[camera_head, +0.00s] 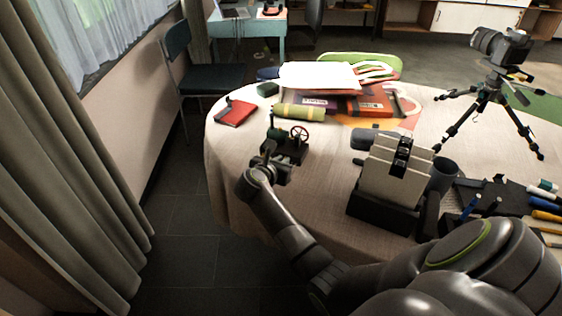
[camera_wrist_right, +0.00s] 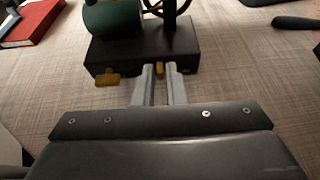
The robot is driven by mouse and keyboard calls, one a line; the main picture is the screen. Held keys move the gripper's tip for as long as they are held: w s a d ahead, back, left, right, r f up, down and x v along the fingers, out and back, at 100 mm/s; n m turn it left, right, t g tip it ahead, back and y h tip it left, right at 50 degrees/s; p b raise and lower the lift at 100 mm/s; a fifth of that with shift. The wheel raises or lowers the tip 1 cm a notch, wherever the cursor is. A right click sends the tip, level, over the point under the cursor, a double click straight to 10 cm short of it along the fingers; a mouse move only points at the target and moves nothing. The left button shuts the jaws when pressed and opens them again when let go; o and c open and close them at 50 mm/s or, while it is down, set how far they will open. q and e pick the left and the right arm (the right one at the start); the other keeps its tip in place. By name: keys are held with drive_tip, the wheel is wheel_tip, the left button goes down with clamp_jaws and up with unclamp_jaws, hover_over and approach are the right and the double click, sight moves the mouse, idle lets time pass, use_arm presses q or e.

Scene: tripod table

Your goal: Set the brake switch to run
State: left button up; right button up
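A small machine with a black box base (camera_wrist_right: 185,45), a green cylinder (camera_wrist_right: 112,17) and a spoked wheel stands on the table. Two small orange-yellow tabs are on the base's near face: a wider left tab (camera_wrist_right: 107,80) and a narrow middle tab (camera_wrist_right: 159,69). I cannot tell which is the brake switch, and no label is readable. My right gripper (camera_wrist_right: 160,72) is at the near face, its fingers a narrow gap apart on either side of the middle tab. Contact is unclear. My left gripper is not in view.
On the cloth-covered table (camera_head: 315,190), a red book (camera_head: 235,113) and a yellow-green roll (camera_head: 299,111) lie behind the machine. A black holder with pale cards (camera_head: 393,172) stands to the right. A camera tripod (camera_head: 489,97) stands farther right. Cloth left of the holder is clear.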

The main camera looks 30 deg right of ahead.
clamp_jaws()
